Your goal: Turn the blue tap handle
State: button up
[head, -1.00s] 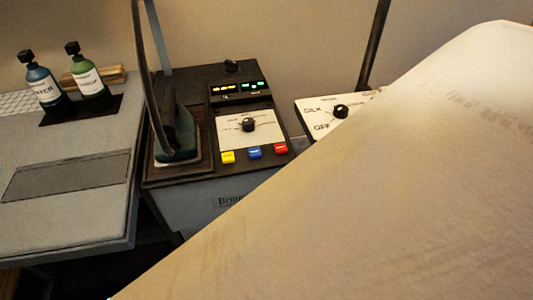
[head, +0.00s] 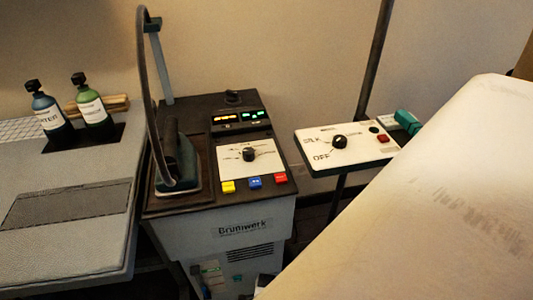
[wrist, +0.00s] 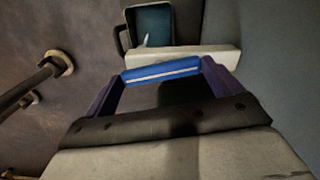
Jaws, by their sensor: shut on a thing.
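In the wrist view, a blue bar with a pale stripe along it (wrist: 160,71), which appears to be the blue tap handle, lies across between the two dark purple-blue fingers of my gripper (wrist: 163,80). The fingers meet its two ends, and my gripper is shut on it. The handle lies crosswise, slightly higher at its right end. What it is mounted on is mostly hidden. The head view shows neither the handle nor my gripper.
The wrist view shows a white block (wrist: 200,58), a teal open container (wrist: 153,22) and dark pipes (wrist: 40,80) at left. In the head view are an ironing station (head: 240,215), an iron (head: 180,165), a control box (head: 350,155) and bottles (head: 92,108) on a table (head: 40,250).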

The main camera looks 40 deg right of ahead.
jog(key=o, duration=0.7)
jog(key=shift+r, duration=0.15)
notch_tip(320, 180, up, 14)
jog(key=p, duration=0.2)
jog(key=shift+f, duration=0.2)
jog(key=shift+s, duration=0.15)
